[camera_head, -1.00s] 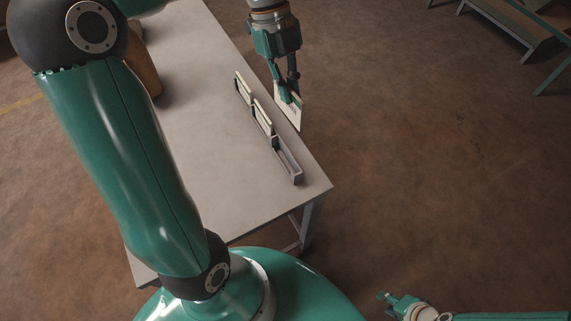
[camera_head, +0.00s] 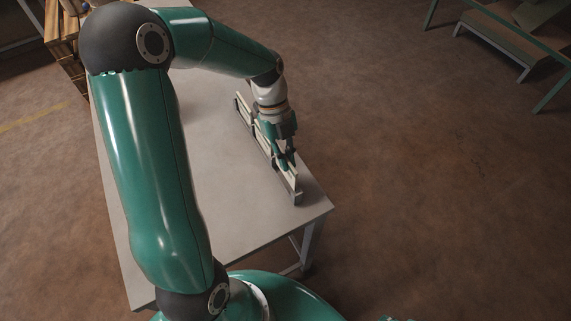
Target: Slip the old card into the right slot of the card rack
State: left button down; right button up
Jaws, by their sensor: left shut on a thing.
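My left gripper (camera_head: 286,163) is shut on the pale old card (camera_head: 294,180). It holds the card upright at the near end of the grey card rack (camera_head: 297,198). The card's lower edge appears in or right over the rack's nearest slot; I cannot tell how deep it sits. Another pale card (camera_head: 243,105) stands in the far slot of the rack. The middle slot is largely hidden behind my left gripper and wrist. Only a sliver of my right gripper (camera_head: 392,319) shows at the bottom edge, so its jaws cannot be read.
The rack stands along the right edge of the grey table (camera_head: 190,130). The tabletop left of the rack is clear. A wooden crate (camera_head: 66,50) is at the upper left. A bench-like stand (camera_head: 495,40) is at the upper right, well away on the brown floor.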

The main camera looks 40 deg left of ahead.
aim_at(290, 183)
pick_arm(q)
notch_tip(290, 183, down, 4)
jog(key=shift+r, duration=0.25)
jog(key=shift+f, duration=0.1)
jog(key=c, duration=1.3)
grip_release()
jog(key=shift+r, duration=0.2)
jog(key=v, duration=1.2)
